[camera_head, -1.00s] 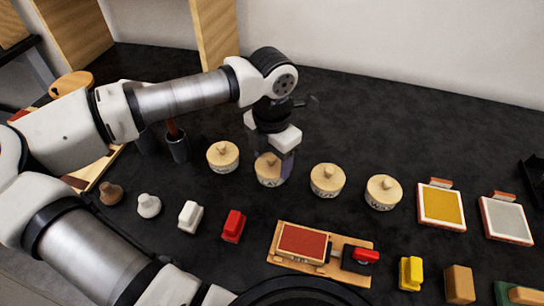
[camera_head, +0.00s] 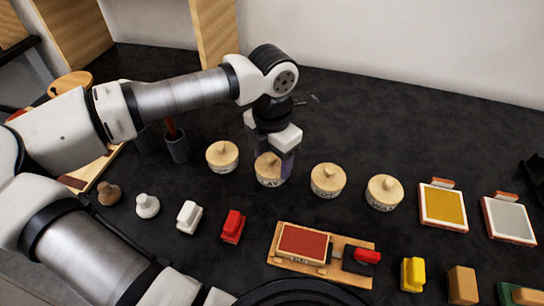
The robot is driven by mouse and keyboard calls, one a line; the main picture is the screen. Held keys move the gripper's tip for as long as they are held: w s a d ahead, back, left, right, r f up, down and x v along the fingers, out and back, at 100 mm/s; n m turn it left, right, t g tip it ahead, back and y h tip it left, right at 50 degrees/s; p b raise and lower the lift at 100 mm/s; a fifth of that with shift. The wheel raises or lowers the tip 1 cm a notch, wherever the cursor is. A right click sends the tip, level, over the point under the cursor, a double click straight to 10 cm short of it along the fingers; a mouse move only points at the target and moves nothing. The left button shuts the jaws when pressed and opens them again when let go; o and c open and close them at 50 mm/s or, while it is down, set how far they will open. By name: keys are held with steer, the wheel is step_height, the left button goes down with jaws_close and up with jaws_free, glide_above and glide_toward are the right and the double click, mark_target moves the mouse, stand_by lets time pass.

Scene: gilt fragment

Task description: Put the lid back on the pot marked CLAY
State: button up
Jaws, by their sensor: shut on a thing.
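The round pale pot marked CLAY (camera_head: 270,181) stands upright in the row of pots. Its wooden lid (camera_head: 264,162) with a small knob shows at the pot's top, and any gap between lid and rim is too small to tell. My gripper (camera_head: 281,160) points down at the pot and is shut on the lid. Its fingers partly cover the right side of the lid and pot, so the exact grip is hidden.
Lidded pots stand at left (camera_head: 222,157) and at right (camera_head: 327,181), with another lidded pot (camera_head: 384,193) beyond. A dark cup (camera_head: 177,149) stands at left. Stamps, including a red one (camera_head: 233,227), and a red ink pad (camera_head: 302,243) lie in front. The dark table behind is clear.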

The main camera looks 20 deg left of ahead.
steer(key=o, duration=1.3)
steer(key=shift+r, duration=0.1)
steer(key=shift+r+p, duration=1.7)
steer(key=shift+r, duration=1.75)
jaws_close()
